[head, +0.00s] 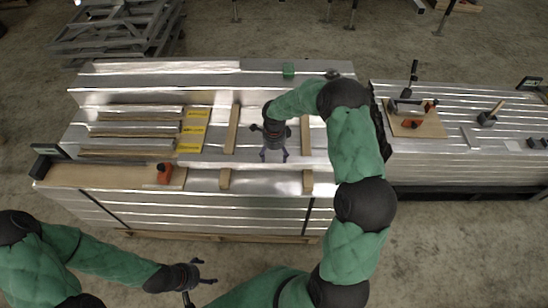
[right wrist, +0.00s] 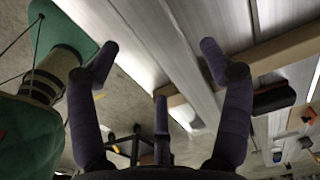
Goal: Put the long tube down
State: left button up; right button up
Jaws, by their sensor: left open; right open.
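The long tube (head: 245,163) is a bright, straight aluminium piece lying across two wooden strips on the stacked metal. The strips show on both sides of it. My right gripper (head: 274,155) points down over the tube, with its fingers spread and apart. In the right wrist view, a long metal piece that looks like the tube (right wrist: 175,60) runs diagonally between the open fingers of my right gripper (right wrist: 160,62). I cannot tell whether the fingers touch it. My left gripper (head: 205,273) is open and empty, low at the left, in front of the stack.
Shorter tubes (head: 135,123) with yellow labels (head: 194,128) lie on the left of the stack. A red-orange tool (head: 164,173) sits on a board near the front. A second stack (head: 450,165) with tools stands at the right. Grey metal frames (head: 115,30) lie behind.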

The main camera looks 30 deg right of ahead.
aim_at(274, 161)
notch_tip(274, 161, up, 8)
jog(key=p, duration=0.2)
jog(key=s+a+f+n+y, duration=0.2)
jog(key=s+a+f+n, duration=0.25)
jog(key=a+f, duration=0.2)
jog(key=s+a+f+n+y, duration=0.1)
jog(key=s+a+f+n, duration=0.4)
jog(key=a, duration=0.3)
jog(key=s+a+f+n, duration=0.2)
jog(key=s+a+n, duration=0.2)
jog(key=s+n, duration=0.2)
jog(key=s+a+f+n+y, duration=0.1)
jog(key=s+a+f+n, duration=0.2)
jog(key=s+n, duration=0.3)
jog(key=s+a, duration=0.1)
jog(key=s, duration=0.2)
jog(key=shift+s+a+f, duration=0.15)
jog(key=shift+a+f, duration=0.1)
jog(key=shift+f, duration=0.1)
